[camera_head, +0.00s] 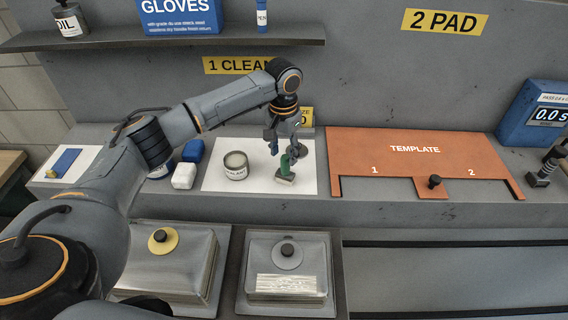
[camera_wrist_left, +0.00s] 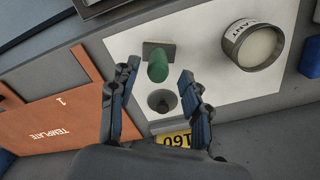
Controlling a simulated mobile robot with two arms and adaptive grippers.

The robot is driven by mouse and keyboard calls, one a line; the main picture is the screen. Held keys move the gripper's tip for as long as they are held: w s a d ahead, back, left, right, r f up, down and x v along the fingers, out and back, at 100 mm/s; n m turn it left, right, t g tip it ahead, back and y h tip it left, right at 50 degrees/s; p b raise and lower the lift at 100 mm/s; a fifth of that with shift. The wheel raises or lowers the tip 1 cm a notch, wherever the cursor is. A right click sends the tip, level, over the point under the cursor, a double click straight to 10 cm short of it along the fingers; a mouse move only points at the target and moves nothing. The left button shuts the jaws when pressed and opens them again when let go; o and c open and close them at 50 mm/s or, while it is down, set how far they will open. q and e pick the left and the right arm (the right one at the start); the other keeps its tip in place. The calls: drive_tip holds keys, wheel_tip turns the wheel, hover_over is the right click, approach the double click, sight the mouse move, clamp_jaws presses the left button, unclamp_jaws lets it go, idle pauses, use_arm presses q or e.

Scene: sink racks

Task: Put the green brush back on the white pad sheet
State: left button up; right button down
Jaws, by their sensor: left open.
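The green brush (camera_head: 285,165) stands on the white pad sheet (camera_head: 250,187), near its right part, with its pale base down and green handle up. In the left wrist view, the brush (camera_wrist_left: 157,66) shows just beyond the fingertips, and the sheet (camera_wrist_left: 200,50) spreads around it. My left gripper (camera_head: 286,148) is over the brush, open and empty. In the left wrist view, its fingers (camera_wrist_left: 158,76) are apart on either side of the handle's line, with a gap on both sides. My right gripper is not in view.
A can (camera_head: 236,172) stands on the sheet's left part. A grey disc with a dark knob (camera_wrist_left: 162,101) is close by the brush. An orange template board (camera_head: 400,155) lies to the right. Lidded basins (camera_head: 288,262) are in front.

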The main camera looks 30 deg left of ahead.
use_arm(q)
wheel_tip(320, 180, up, 6)
drive_tip(key=shift+r+b, duration=0.15)
drive_tip(key=shift+b, duration=0.55)
drive_tip(key=shift+r, duration=0.6)
